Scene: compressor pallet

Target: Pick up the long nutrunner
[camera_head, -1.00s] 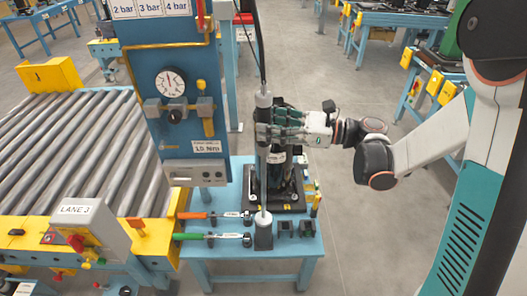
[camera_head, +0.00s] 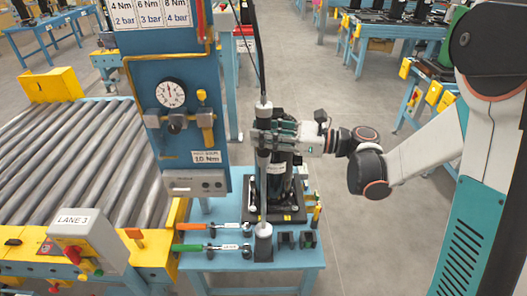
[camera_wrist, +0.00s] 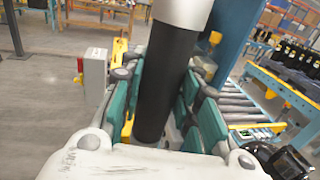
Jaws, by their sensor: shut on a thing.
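The long nutrunner (camera_head: 263,160) is a tall, slim, upright tool with a grey top and a cable running up from it. My gripper (camera_head: 266,136) is shut around its upper body from the right in the head view. In the wrist view the nutrunner (camera_wrist: 166,85) is a black cylinder with a silver collar, between the teal finger pads of my gripper (camera_wrist: 165,110). Below it a dark holder block (camera_head: 263,248) with a grey top piece stands on the blue table. I cannot tell whether the tool's lower end touches the holder.
The blue table (camera_head: 225,262) carries an orange-handled wrench (camera_head: 226,226), a green-handled wrench (camera_head: 200,247) and small black blocks (camera_head: 296,240). A black fixture with a dark cylinder (camera_head: 284,178) stands close behind the tool. A blue gauge panel (camera_head: 185,140) and roller conveyor (camera_head: 75,150) are left.

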